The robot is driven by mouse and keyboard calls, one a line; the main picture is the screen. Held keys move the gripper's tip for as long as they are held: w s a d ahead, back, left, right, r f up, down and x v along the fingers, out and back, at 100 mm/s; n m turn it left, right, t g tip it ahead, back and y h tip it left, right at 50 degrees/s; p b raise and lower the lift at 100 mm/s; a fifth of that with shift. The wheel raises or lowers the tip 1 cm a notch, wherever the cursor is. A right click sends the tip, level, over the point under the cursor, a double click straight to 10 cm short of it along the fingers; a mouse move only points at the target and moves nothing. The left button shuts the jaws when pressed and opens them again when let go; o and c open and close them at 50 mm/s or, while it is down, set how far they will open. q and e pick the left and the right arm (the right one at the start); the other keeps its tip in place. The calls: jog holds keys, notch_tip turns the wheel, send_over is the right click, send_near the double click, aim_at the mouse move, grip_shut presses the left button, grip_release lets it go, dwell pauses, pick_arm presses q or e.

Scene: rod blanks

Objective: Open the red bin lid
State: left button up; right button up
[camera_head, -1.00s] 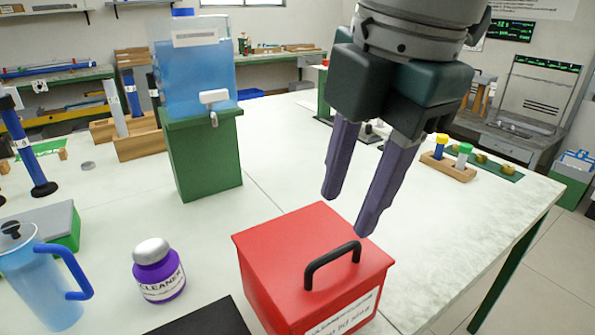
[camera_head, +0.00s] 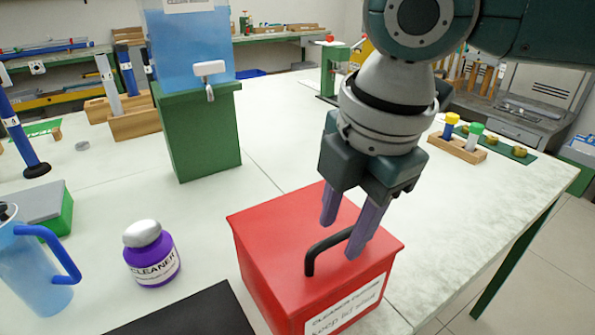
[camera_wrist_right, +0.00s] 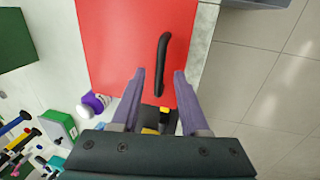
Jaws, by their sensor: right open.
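The red bin (camera_head: 290,262) stands on the white table at the front middle with its flat lid (camera_head: 268,218) shut. A black bar handle (camera_head: 318,253) rises from the lid. My right gripper (camera_head: 345,235) is open above the lid, and its purple fingers come down around the handle's far end in the head view. In the right wrist view the handle (camera_wrist_right: 162,62) lies ahead, between the lines of the two fingers (camera_wrist_right: 158,85), with nothing held. I cannot tell whether the fingers touch the handle or lid. My left gripper is not in view.
A purple cleaner bottle (camera_head: 151,254) stands left of the bin, with a blue jug (camera_head: 32,262) beyond it. A black mat (camera_head: 190,312) lies before them. A blue tank on a green stand (camera_head: 198,135) is behind. The table right of the bin is clear.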

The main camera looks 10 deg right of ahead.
jog(key=shift+c, duration=0.3)
grip_shut()
dwell(1.1)
